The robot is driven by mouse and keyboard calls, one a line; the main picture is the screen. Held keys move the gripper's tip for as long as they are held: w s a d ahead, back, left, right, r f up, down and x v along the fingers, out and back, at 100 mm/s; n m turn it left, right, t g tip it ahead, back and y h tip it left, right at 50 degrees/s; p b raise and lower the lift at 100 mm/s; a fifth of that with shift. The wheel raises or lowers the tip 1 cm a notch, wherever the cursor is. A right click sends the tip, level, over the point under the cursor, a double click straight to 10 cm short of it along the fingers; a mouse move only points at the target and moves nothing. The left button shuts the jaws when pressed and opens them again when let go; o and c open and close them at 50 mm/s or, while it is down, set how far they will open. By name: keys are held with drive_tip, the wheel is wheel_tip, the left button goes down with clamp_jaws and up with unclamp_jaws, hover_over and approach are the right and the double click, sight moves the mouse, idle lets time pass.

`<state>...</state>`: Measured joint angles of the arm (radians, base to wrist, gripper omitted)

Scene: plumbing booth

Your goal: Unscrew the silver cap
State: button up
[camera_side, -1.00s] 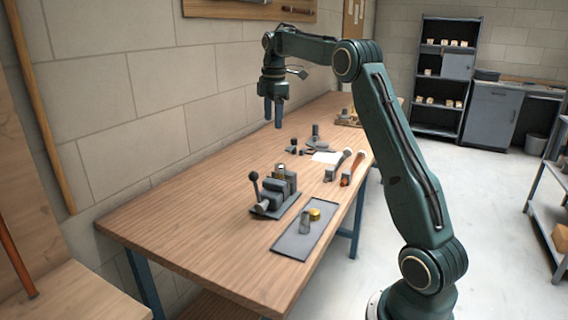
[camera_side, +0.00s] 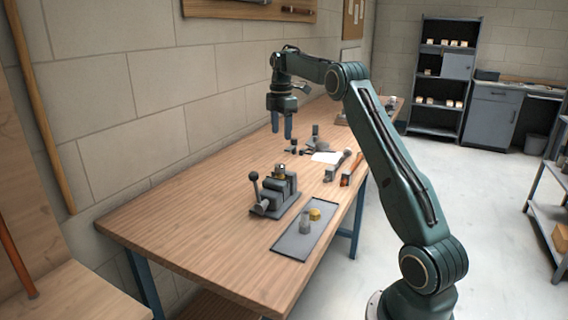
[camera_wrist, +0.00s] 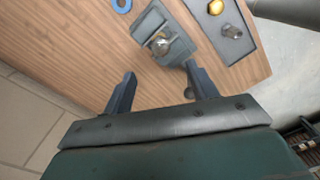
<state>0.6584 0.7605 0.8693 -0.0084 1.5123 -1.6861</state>
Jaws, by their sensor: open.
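A small fitting with a silver, shiny round top (camera_wrist: 160,44) stands in a grey vise (camera_wrist: 177,52). In the side view the vise (camera_side: 284,200) sits on the bench, and the fitting (camera_side: 281,170) shows as a small light piece between its jaws. Its thread is too small to make out. My gripper (camera_side: 282,137) is open and empty, pointing down, well above the bench and behind the vise. In the wrist view my gripper (camera_wrist: 160,73) has its two blue fingers spread apart, with the vise beyond them.
A dark tray (camera_side: 290,247) in front of the vise holds a grey cylinder (camera_side: 305,224) and a gold cap (camera_side: 315,214). The vise's ball-ended lever (camera_side: 254,178) rises at its left. Tools and a white sheet (camera_side: 326,157) lie farther back. The bench's front left is clear.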

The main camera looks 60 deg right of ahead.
sight(281, 164)
wheel_tip(281, 164, down, 12)
drive_tip(key=shift+f, duration=0.1)
idle(0.5)
drive_tip(key=c, duration=1.1)
drive_tip(key=shift+w+n, duration=0.2)
drive_tip(key=shift+n, duration=2.8)
drive_tip(key=shift+n, duration=0.3)
drive_tip(key=shift+w+r+n, duration=0.1)
drive_tip(key=shift+r+n, duration=0.05)
drive_tip(key=shift+n, duration=1.25)
drive_tip(key=shift+r+n, duration=0.1)
drive_tip(key=shift+n, duration=1.3)
drive_tip(key=o, duration=1.9)
